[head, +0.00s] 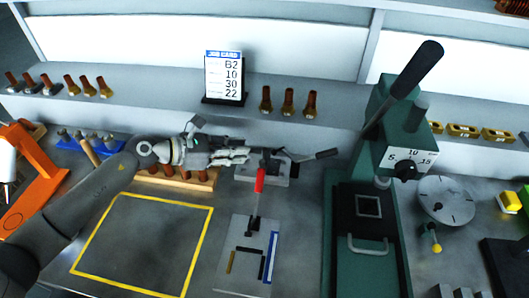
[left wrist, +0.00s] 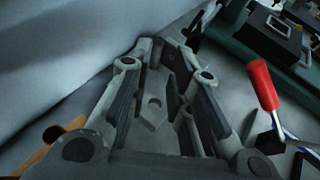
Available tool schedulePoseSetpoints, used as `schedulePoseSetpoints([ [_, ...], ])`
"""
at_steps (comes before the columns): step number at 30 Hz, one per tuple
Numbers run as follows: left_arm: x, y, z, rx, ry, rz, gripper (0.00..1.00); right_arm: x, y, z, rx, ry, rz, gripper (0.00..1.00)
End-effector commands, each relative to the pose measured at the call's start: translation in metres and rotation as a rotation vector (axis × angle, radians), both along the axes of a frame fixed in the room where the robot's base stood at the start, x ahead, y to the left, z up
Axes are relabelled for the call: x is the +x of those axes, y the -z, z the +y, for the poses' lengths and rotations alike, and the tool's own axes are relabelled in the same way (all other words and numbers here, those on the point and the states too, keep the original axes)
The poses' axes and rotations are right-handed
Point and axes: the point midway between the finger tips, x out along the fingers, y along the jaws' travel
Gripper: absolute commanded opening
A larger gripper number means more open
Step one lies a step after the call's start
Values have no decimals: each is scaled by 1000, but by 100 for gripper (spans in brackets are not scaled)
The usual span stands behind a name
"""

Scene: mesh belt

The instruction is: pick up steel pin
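My left gripper (head: 246,156) reaches in from the left, above the bench and over the right part of a wooden block with brown pegs. In the left wrist view its two fingers (left wrist: 167,52) stand apart, with no pin seen between the pads. I cannot pick out the steel pin for certain in either view. Small pale parts show by a blue rack (head: 95,143) at the back left, too small to name. My right gripper is not in view.
The wooden block (head: 205,181) stands below my gripper. A plate with a red-handled clamp (head: 259,181) lies in front, and a green lever press (head: 393,125) stands to the right. A yellow-outlined area (head: 150,240) is clear. A job card (head: 223,77) stands on the shelf.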

Motion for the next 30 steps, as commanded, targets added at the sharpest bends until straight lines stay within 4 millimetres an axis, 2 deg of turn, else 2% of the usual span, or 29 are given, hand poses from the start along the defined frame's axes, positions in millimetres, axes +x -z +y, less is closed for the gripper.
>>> schedulePoseSetpoints([
  [8, 8, 7, -19, -2, -1, 1, 19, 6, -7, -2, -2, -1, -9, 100],
  [16, 21, 21, -51, -3, -1, 2, 19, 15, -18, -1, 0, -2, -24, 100],
  [20, 24, 25, -58, 0, -1, 0, 19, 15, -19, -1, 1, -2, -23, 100],
  [27, 24, 27, -58, 0, -1, 0, 19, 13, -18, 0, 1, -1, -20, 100],
  [30, 24, 26, -58, 0, -1, 0, 6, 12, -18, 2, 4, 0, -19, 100],
])
